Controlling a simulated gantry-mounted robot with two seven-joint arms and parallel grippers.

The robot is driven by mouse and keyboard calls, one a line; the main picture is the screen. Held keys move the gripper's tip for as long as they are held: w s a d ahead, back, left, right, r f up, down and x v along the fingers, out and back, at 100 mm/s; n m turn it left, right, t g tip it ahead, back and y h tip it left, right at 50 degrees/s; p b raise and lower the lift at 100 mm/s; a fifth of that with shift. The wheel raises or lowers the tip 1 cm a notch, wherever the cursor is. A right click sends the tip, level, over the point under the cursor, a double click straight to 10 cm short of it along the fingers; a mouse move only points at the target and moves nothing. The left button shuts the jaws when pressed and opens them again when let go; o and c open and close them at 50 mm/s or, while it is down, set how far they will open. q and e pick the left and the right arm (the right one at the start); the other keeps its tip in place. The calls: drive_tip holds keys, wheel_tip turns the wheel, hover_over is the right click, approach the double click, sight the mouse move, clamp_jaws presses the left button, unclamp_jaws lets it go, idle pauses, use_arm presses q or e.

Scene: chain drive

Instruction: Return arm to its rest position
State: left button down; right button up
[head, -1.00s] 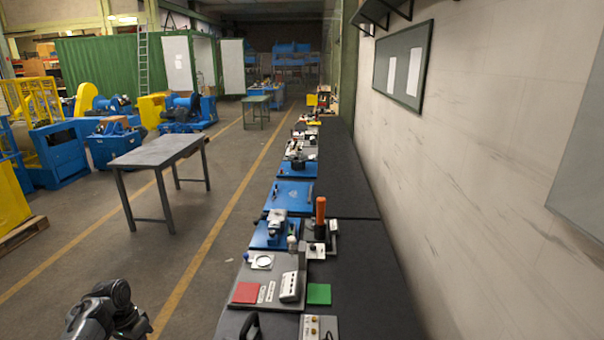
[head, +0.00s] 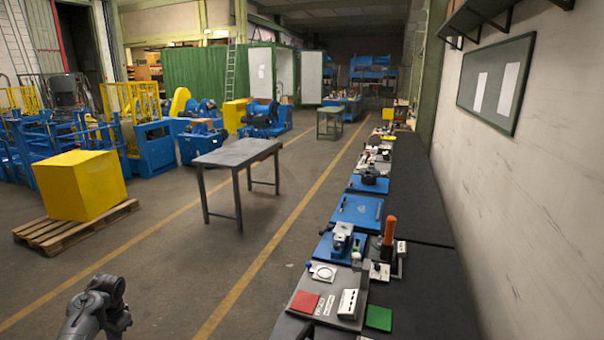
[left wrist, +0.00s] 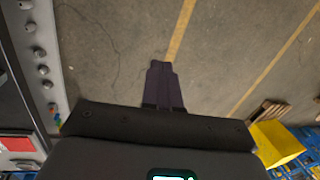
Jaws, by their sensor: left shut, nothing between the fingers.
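My left gripper (left wrist: 164,78) shows in the left wrist view with its two dark fingers together and nothing between them. It points out over bare concrete floor, clear of the bench. In the head view part of my left arm (head: 97,308) shows at the lower left, apart from the workbench (head: 432,200); its fingers cannot be made out there. I cannot pick out a chain drive for certain among the items on the bench.
The bench holds a red square (head: 304,301), a green square (head: 378,317), an orange cylinder (head: 389,231) and several blue plates. A grey table (head: 238,153) and a yellow box (head: 80,185) on a pallet stand left. The floor between is free.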

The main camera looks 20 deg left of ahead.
use_arm(q)
drive_tip(key=s+d+f+m+t+y, duration=0.2)
drive_tip(key=s+d+f, duration=0.1)
drive_tip(key=s+d, duration=0.5)
drive_tip(key=s+d+f+m+t+y, duration=0.15)
drive_tip(key=s+d+f, duration=0.3)
drive_tip(key=d, duration=0.65)
drive_tip(key=s+d+r+m+t+h, duration=0.1)
drive_tip(key=s+d+r+m+h, duration=0.25)
drive_tip(key=s+d, duration=1.3)
drive_tip(key=d+n+h, duration=0.2)
drive_tip(key=d+n, duration=0.2)
drive_tip(key=d, duration=0.5)
wheel_tip(320, 180, up, 14)
drive_tip(key=p, duration=1.4)
drive_tip(key=shift+w+d+f+h, duration=0.15)
drive_tip(key=shift+w+d+h, duration=0.15)
drive_tip(key=shift+w, duration=0.1)
